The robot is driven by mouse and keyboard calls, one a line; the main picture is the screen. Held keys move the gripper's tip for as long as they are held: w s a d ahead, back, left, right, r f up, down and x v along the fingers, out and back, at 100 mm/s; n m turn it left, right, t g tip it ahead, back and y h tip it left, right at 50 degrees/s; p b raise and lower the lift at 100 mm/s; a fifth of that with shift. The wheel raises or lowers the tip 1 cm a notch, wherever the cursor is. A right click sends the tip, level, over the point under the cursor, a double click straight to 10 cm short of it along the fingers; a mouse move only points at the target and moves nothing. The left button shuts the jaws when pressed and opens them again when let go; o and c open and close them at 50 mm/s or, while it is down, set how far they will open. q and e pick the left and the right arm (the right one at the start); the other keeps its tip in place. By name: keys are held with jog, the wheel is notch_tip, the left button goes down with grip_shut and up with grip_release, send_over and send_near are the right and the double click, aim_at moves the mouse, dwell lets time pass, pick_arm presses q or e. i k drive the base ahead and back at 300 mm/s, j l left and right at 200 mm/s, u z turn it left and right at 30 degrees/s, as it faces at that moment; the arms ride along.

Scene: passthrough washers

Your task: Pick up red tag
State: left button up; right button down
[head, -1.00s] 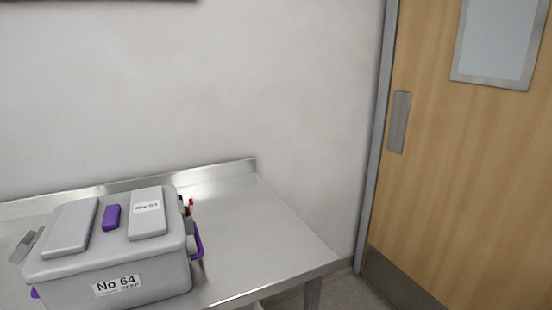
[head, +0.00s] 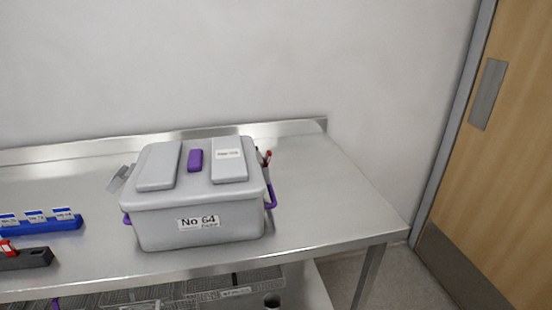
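A small red item (head: 7,247) shows at the left edge, on a black holder (head: 26,259) on the steel table; I cannot tell if it is the red tag. Another small red piece (head: 267,157) shows at the right side of the grey lidded box (head: 160,228), partly hidden behind it. The box is labelled "No 64" and has purple handles and a purple piece on its lid. Neither of my grippers is in the head view.
The steel table (head: 325,205) has free room right of the box. A blue holder (head: 42,228) with labelled cards stands at the left. Wire baskets (head: 235,283) sit on a shelf below. A wall is behind; a wooden door (head: 500,190) is at the right.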

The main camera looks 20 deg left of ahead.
aim_at(268, 154)
jog(key=k+j+z, duration=0.1)
jog(key=j+z, duration=0.25)
jog(key=k+j+z, duration=0.1)
jog(key=j+z, duration=0.25)
jog(key=j, duration=0.15)
